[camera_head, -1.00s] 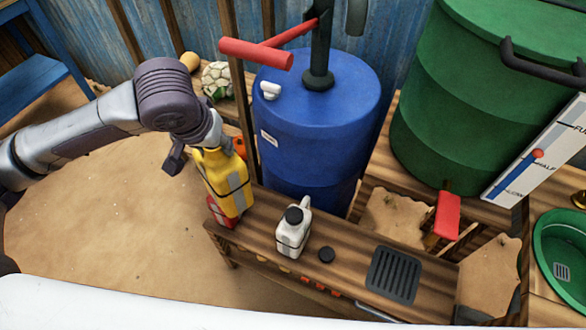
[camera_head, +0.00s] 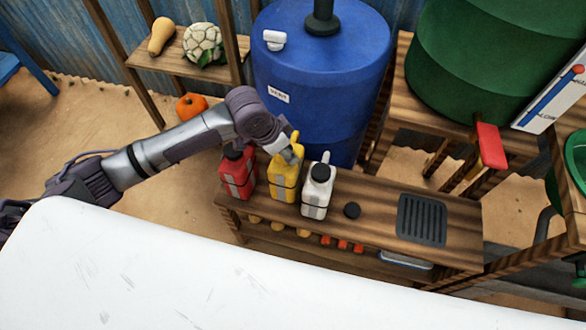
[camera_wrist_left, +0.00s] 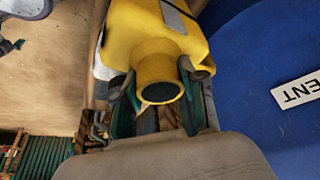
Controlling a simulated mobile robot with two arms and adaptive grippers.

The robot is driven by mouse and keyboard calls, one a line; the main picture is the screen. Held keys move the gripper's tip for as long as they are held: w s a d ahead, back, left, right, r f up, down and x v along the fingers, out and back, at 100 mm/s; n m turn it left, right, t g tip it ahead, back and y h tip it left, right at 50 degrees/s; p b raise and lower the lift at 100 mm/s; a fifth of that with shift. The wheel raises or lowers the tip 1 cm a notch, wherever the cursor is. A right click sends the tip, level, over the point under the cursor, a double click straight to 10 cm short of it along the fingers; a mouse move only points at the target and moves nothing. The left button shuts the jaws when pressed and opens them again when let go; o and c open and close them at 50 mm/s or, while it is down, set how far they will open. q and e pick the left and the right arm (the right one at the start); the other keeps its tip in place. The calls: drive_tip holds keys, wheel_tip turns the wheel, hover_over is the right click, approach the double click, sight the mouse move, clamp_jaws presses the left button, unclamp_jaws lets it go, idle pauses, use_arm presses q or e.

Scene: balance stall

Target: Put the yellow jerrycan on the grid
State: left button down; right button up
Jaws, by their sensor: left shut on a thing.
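The yellow jerrycan (camera_head: 284,182) is upright between a red jerrycan (camera_head: 238,172) and a white jerrycan (camera_head: 318,190), at the left part of the wooden bench. Whether its base touches the bench is not clear. My left gripper (camera_head: 291,154) is shut on its top. In the left wrist view the yellow jerrycan (camera_wrist_left: 165,40) shows its open, uncapped neck between my fingers (camera_wrist_left: 160,105). The dark slotted grid (camera_head: 422,220) lies bare on the right part of the bench. My right gripper is not in view.
A small black round cap (camera_head: 352,210) lies between the white jerrycan and the grid. A blue barrel (camera_head: 318,85) stands right behind the jerrycans. A green barrel (camera_head: 470,60) with a red tap handle (camera_head: 491,146) stands behind the grid. A white surface (camera_head: 200,270) fills the front.

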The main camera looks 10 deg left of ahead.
use_arm(q)
drive_tip(key=shift+f, duration=0.8)
wheel_tip(320, 180, down, 4)
drive_tip(key=shift+r, duration=0.2)
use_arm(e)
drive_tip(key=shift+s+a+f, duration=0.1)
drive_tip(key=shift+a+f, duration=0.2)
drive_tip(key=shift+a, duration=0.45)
use_arm(q)
drive_tip(key=shift+f, duration=0.1)
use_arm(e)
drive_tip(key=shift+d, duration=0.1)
use_arm(q)
drive_tip(key=c, duration=0.7)
unclamp_jaws()
drive_tip(key=shift+o, duration=0.2)
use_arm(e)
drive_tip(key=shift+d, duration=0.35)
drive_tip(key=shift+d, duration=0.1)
